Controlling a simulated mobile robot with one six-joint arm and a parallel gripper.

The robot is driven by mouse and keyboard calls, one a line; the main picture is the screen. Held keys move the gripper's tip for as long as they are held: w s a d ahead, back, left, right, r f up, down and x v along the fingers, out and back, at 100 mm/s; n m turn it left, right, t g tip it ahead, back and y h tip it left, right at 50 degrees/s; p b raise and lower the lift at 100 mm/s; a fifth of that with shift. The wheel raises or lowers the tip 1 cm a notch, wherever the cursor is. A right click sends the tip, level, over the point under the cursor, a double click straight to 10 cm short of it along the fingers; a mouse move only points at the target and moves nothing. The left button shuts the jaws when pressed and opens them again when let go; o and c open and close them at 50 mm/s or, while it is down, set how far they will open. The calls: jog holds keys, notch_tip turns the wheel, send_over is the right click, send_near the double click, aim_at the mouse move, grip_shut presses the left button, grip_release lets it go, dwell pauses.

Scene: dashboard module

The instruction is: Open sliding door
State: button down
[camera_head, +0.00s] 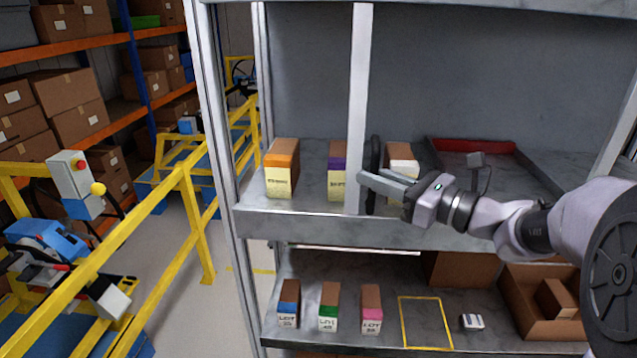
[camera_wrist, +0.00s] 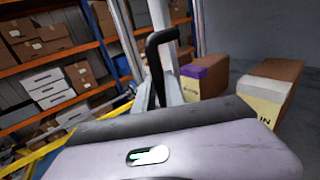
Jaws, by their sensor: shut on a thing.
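A pale vertical bar (camera_head: 358,90), which looks like the edge of the sliding door, crosses the front of the upper shelf. It also shows in the wrist view (camera_wrist: 160,18). A black upright handle (camera_head: 375,152) is beside its right side; in the wrist view the handle (camera_wrist: 153,58) curves at its top. My gripper (camera_head: 372,182) reaches in from the right and is shut on the handle; the fingers (camera_wrist: 160,92) hide its lower part in the wrist view. Whether a clear panel fills the door cannot be told.
Boxes with orange (camera_head: 282,160), purple (camera_head: 337,163) and white (camera_head: 403,160) tops stand on the upper shelf, behind the door line. A red tray (camera_head: 475,146) lies further right. Several small boxes stand on the lower shelf (camera_head: 400,335). Yellow railing (camera_head: 185,185) runs along the left.

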aim_at(491, 183)
jog(key=d, duration=0.7)
jog(key=s+d, duration=0.1)
jog(key=d, duration=1.3)
jog(key=shift+s+r, duration=0.1)
jog(key=shift+s, duration=0.25)
jog(key=c, duration=1.8)
grip_release()
jog(key=shift+c, duration=0.2)
jog(key=shift+o, duration=0.7)
jog(key=shift+w, duration=0.2)
jog(key=b+v, duration=0.3)
jog(key=v, duration=1.4)
jog(key=shift+s, duration=0.25)
jog(key=shift+d, duration=0.1)
